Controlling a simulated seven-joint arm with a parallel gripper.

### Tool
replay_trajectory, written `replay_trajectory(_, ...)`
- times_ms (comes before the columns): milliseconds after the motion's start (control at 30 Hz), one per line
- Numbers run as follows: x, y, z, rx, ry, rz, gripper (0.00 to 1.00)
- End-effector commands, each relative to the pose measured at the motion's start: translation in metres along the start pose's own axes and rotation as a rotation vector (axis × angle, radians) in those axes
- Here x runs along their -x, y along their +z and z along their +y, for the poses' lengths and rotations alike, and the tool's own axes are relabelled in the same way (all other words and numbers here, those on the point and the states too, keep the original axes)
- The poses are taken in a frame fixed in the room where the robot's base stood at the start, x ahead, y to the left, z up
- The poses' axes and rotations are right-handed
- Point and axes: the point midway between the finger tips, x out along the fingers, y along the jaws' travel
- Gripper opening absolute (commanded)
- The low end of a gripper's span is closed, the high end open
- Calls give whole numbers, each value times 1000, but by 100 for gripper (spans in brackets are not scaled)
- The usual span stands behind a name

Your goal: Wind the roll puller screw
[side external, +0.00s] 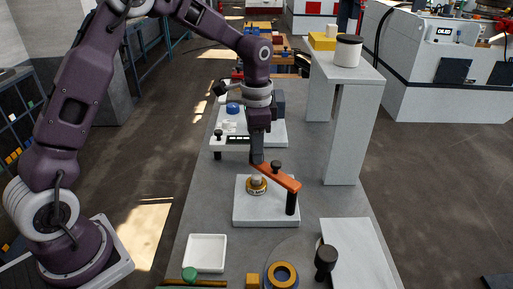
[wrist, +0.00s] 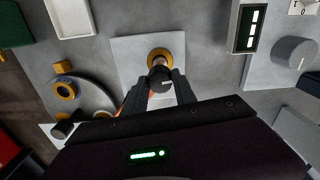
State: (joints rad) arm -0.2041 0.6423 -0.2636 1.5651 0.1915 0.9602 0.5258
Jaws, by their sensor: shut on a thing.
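The roll puller shows as an orange bar (side external: 280,178) above a white base plate (side external: 265,213), with a black post (side external: 292,203) under its right end and a small black knob (side external: 277,164) on top. A brass-coloured ring roll (side external: 256,187) sits on the plate below the bar's left end; its ring also shows in the wrist view (wrist: 159,53). My gripper (side external: 257,160) points down at the bar's left end. In the wrist view its two fingers (wrist: 163,80) are shut on a dark round screw knob (wrist: 160,78) with a pale mark. Its contact is hidden in the side view.
A white tray (side external: 205,253) and a round grey stand with a yellow ring (side external: 281,275) are in front. A black-topped post (side external: 326,258) stands at the front right. A tall white shelf (side external: 345,120) rises on the right. The bench has bare strips between fixtures.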

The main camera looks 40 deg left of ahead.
Motion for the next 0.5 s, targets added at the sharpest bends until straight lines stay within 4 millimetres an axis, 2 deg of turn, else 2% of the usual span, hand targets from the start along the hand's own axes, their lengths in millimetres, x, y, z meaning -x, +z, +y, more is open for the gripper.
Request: replay_trajectory(500, 1, -1, 0, -55, -3, 4, 0)
